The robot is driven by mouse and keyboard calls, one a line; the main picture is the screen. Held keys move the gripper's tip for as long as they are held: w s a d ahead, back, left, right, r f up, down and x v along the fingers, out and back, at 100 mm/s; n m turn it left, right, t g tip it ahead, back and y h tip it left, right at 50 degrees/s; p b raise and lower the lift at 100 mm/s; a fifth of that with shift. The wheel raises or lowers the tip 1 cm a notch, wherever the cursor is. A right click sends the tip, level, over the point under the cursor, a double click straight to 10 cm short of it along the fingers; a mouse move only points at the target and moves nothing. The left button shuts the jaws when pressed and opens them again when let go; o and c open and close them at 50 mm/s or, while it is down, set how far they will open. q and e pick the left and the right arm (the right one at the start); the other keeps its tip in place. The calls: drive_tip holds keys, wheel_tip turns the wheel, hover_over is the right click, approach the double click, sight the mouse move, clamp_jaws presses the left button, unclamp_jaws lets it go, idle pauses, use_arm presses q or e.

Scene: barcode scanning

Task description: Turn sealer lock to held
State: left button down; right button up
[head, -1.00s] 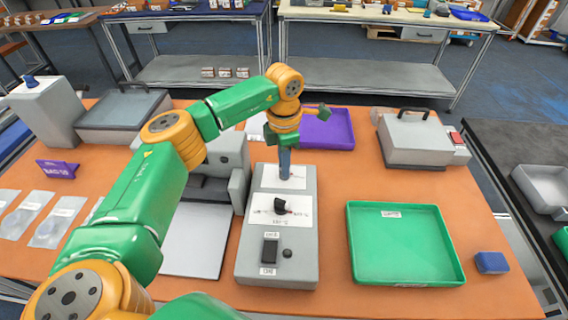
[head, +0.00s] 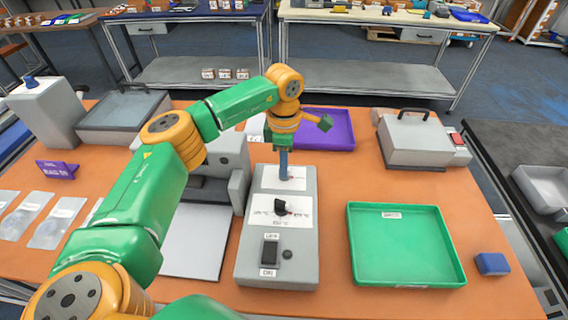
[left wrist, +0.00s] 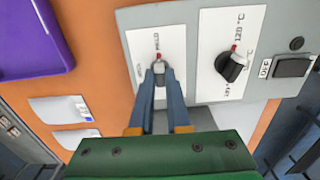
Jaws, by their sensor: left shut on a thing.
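The sealer is a grey control box (head: 250,255) in the middle of the orange table. Its lock is a small grey knob (left wrist: 159,67) on a white plate (left wrist: 149,50), seen in the left wrist view. A red mark shows at the knob's edge, on the side toward a label that appears to read HELD. My left gripper (left wrist: 161,76) has its blue fingers shut on this knob. In the head view my left gripper (head: 284,174) points down on the far plate of the box, and its fingers hide the knob. My right gripper is out of view.
A black dial (head: 280,207) and a rocker switch (head: 270,252) sit nearer on the same box. A purple tray (head: 335,142) lies behind it and a green tray (head: 395,265) to the right. A blue block (head: 491,263) lies at far right.

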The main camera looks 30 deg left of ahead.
use_arm(q)
drive_tip(key=c, duration=0.9)
unclamp_jaws()
drive_tip(key=shift+w+r, duration=0.1)
wheel_tip(320, 180, up, 6)
drive_tip(key=shift+d+r+b, duration=0.1)
drive_tip(key=shift+r+b, duration=0.05)
drive_tip(key=shift+b, duration=0.65)
drive_tip(key=shift+r, duration=0.35)
drive_tip(key=shift+f, duration=0.1)
